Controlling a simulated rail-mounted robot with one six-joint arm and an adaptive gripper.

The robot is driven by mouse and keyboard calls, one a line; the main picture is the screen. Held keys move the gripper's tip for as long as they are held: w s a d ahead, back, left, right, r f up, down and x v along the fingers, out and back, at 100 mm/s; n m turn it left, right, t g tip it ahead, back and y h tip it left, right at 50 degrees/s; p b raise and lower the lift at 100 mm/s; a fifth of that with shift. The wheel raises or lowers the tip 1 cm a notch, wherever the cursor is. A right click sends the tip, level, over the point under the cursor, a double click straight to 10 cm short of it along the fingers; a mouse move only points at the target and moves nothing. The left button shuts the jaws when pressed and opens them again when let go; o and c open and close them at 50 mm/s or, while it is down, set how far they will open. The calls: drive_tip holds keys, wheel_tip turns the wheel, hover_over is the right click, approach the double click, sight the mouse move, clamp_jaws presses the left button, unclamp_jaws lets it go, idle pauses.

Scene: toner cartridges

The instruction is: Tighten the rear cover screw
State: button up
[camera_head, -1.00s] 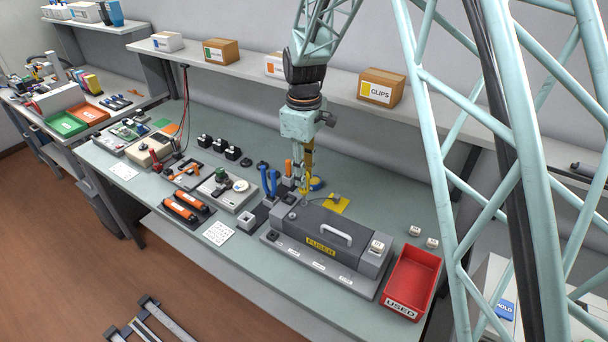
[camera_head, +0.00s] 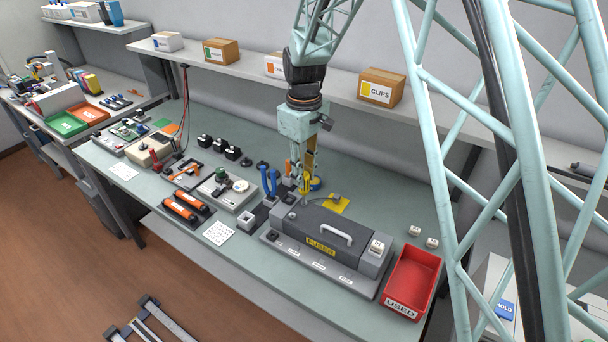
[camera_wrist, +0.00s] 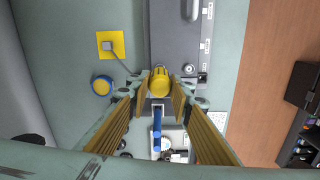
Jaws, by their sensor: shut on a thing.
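The grey fuser unit (camera_head: 312,217) lies on the bench with a pale handle on top; it also shows in the wrist view (camera_wrist: 172,35). My gripper (camera_head: 305,180) points down over the unit's left rear end. It is shut on a yellow screwdriver handle (camera_wrist: 159,82), seen end-on between the fingers. The handle also shows in the head view (camera_head: 304,186). A small round screw-like fitting (camera_wrist: 188,68) sits on the unit beside the handle. The screwdriver's tip and whatever lies under it are hidden, so I cannot tell whether it touches a screw.
A yellow pad (camera_head: 341,204) with a small block and a blue-and-yellow roll (camera_head: 315,184) lie behind the unit. Blue-handled tools (camera_head: 268,182) stand left of my gripper. A red USED bin (camera_head: 412,280) is at the right. A shelf with boxes (camera_head: 380,88) runs behind.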

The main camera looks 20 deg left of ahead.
drive_tip(key=shift+m, duration=2.1)
drive_tip(key=shift+m, duration=0.3)
drive_tip(key=shift+f+m, duration=0.1)
drive_tip(key=shift+m, duration=1.8)
drive_tip(key=shift+r, duration=0.5)
drive_tip(key=shift+r+p, duration=1.7)
drive_tip(key=shift+r, duration=1.3)
drive_tip(key=shift+w, duration=0.1)
